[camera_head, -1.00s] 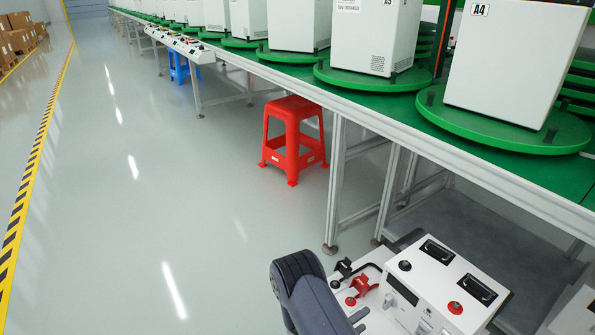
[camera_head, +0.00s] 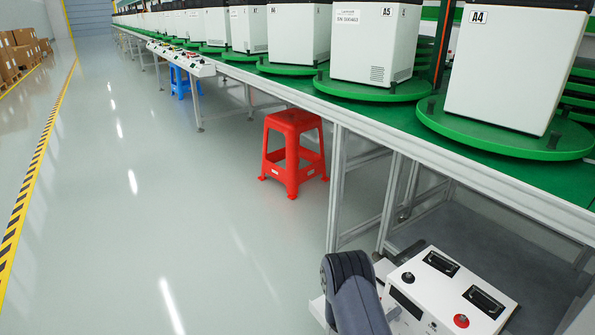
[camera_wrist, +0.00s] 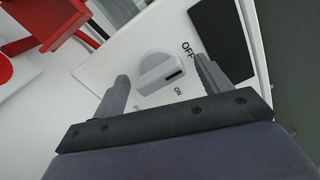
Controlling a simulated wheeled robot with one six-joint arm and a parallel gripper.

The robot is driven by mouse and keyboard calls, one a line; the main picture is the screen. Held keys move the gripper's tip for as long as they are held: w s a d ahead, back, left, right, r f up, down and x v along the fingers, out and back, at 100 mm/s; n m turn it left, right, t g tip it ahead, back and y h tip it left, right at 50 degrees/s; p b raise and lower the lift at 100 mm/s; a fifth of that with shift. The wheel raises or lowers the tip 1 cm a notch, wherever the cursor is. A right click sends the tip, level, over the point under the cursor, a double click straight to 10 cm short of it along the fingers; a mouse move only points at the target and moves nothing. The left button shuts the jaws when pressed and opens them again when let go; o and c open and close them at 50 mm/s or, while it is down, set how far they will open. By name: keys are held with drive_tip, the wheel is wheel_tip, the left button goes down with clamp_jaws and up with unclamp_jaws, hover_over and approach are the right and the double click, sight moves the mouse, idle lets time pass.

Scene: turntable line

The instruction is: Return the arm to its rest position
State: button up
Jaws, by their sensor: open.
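In the wrist view my gripper (camera_wrist: 160,85) is open, with its two grey fingers spread apart. I cannot tell whether the fingers touch the knob; nothing is clamped. The gripper itself is hidden in the head view.
The green-topped line (camera_head: 400,115) runs along the right, carrying white units such as A4 (camera_head: 515,70) on green turntables (camera_head: 500,135). A red stool (camera_head: 293,150) and a blue stool (camera_head: 182,82) stand beside it. The grey floor (camera_head: 120,200) at left is clear. A red part (camera_wrist: 55,25) shows in the wrist view.

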drive_tip(key=shift+m+p, duration=2.8)
drive_tip(key=shift+m, duration=4.4)
